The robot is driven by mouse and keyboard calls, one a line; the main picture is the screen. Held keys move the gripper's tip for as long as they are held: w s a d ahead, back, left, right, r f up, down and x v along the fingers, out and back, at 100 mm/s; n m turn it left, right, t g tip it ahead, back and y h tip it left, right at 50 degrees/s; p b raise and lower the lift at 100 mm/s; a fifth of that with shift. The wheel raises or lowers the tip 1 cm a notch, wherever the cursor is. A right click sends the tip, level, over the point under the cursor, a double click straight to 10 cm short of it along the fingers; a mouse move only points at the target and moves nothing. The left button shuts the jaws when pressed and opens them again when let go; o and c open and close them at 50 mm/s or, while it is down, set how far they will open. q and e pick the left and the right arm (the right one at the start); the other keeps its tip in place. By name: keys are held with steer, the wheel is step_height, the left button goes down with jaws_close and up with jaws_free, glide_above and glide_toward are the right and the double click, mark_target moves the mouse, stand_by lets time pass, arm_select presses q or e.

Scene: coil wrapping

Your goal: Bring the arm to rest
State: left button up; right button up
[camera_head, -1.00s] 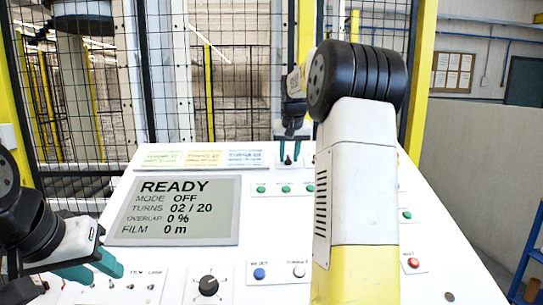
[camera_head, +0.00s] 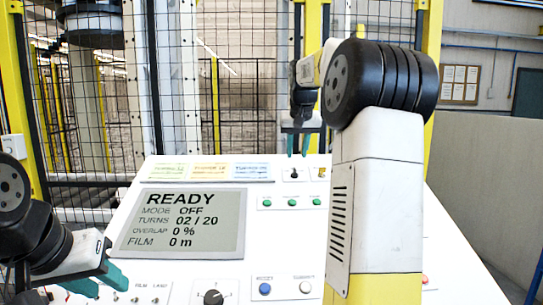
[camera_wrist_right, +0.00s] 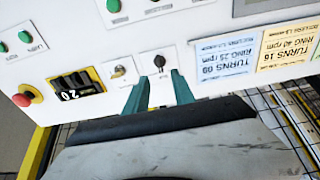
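My right gripper (camera_head: 298,150) is open and empty, its two teal fingers apart just above and behind a small black selector knob (camera_head: 294,174) at the panel's far edge. In the right wrist view, the right gripper (camera_wrist_right: 158,88) shows its fingertips on either side below the knob (camera_wrist_right: 159,62), with nothing between them. My right arm (camera_head: 378,180) hides part of the panel's right side. My left gripper (camera_head: 100,283) is open and empty over the panel's near left corner, above small toggle switches (camera_head: 136,299).
The white sloped control panel (camera_head: 265,230) carries a grey screen (camera_head: 182,222) reading READY, turns 02 / 20. Label cards (camera_head: 209,172), green buttons (camera_head: 292,202) and a black rotary dial (camera_head: 213,298) are on it. A mesh fence (camera_head: 235,110) stands behind. A red emergency button (camera_wrist_right: 22,100) shows in the wrist view.

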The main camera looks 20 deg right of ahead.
steer(key=s+a+f+n+y, duration=0.1)
steer(key=s+a+f, duration=0.3)
steer(key=s, duration=0.6)
steer(key=s+a+f+n+y, duration=0.1)
steer(key=s+a+f, duration=0.3)
steer(key=s+a, duration=0.3)
steer(key=s+a+f+n+y, duration=0.1)
steer(key=s+a+f, duration=0.4)
steer(key=s, duration=0.9)
steer(key=shift+s+a+n+t+y, duration=0.3)
steer(key=shift+s+a+y, duration=0.1)
steer(key=shift+a, duration=0.45)
